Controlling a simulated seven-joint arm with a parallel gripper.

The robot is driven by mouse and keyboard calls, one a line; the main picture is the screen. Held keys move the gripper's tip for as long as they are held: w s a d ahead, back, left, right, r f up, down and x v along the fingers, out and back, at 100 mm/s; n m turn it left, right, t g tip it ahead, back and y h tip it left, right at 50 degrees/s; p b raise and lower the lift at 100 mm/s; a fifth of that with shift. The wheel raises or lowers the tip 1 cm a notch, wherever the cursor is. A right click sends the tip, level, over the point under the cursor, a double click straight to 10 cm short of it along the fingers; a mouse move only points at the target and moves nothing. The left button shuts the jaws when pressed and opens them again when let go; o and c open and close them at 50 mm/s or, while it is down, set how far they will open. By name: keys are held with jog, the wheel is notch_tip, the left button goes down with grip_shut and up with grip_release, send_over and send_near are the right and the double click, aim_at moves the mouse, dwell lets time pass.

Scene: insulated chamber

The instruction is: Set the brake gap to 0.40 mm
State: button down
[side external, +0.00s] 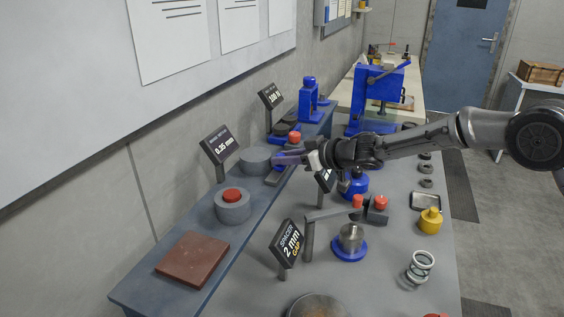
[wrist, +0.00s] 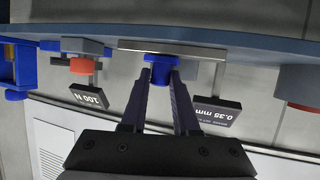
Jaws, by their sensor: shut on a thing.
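The sign by the brake gap device (side external: 216,147) is dark and appears to read 0.35 mm. It also shows upside down in the wrist view (wrist: 215,112). A grey round disc (side external: 256,160) sits on the blue-grey ledge near it, and its edge shows in the wrist view (wrist: 215,50). My gripper (side external: 279,159) reaches in from the right beside the disc. In the wrist view its two dark fingers (wrist: 160,80) are shut on a blue knob (wrist: 160,68) next to the disc. In the side view the knob is mostly hidden by the fingers.
A red button on a grey housing (side external: 233,207) and a brown plate (side external: 194,259) lie on the ledge. A 100 N sign (side external: 270,97) and a blue press stand (side external: 308,95) are farther back. A 2 mm gap sign (side external: 287,245) stands on the bench below.

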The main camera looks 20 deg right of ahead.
jog(key=shift+w+d, duration=0.15)
jog(key=shift+d, duration=0.05)
jog(key=c, duration=0.7)
grip_release()
jog(key=v, duration=1.4)
jog(key=shift+a, duration=0.1)
jog(key=shift+r, duration=0.1)
